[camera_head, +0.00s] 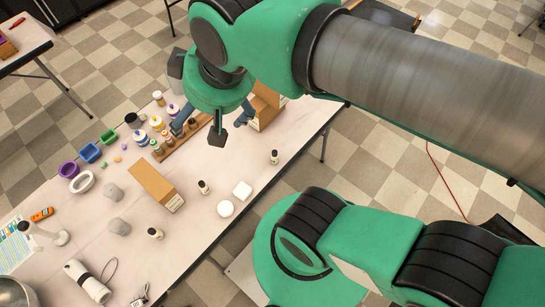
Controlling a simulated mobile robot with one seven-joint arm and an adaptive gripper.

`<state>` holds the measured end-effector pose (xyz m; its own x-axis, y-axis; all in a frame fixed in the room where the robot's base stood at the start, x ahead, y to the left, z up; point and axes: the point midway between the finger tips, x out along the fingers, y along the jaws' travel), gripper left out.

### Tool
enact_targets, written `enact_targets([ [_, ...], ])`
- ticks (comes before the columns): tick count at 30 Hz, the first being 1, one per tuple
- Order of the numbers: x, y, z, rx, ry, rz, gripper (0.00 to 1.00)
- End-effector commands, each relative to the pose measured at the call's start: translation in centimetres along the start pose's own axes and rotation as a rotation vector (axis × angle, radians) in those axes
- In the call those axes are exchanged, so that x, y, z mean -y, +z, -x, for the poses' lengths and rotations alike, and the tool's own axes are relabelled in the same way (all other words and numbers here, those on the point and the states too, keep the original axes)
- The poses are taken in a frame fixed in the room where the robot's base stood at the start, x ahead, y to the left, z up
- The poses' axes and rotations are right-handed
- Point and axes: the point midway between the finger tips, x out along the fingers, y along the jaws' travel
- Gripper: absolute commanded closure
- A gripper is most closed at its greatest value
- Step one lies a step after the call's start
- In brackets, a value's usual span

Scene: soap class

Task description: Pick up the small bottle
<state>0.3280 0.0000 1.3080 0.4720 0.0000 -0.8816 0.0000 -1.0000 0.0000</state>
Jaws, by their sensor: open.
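Several small dark bottles with pale labels stand upright and apart on the table (190,235). One small bottle (274,157) is near the table's right edge, another small bottle (203,187) is near the middle, and a third small bottle (155,233) is closer to the front. I cannot tell which one the task means. My gripper (213,118) is open above the far part of the table, beyond these bottles in the picture. I see nothing held in it, though my arm hides part of the view.
A wooden rack with small jars (163,152) stands below and left of my gripper. A cardboard box (152,180) lies near the middle. White soap pieces (242,191) sit beside the middle bottle. Colored molds (90,152) line the left edge. Another box (265,100) stands behind my gripper.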

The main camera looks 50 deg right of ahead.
Motion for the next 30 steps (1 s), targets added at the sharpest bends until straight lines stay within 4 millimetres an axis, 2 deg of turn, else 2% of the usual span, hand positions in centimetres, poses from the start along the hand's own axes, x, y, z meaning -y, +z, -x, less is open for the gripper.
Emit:
enact_targets([
  [13,0.00,0.00,0.00,0.000,0.000,0.000,0.03],
  [18,0.00,0.00,0.00,0.000,0.000,0.000,0.37],
  [21,0.00,0.00,0.00,0.000,0.000,0.000,0.52],
  [30,-0.05,-0.03,-0.10,0.002,0.001,0.000,0.52],
])
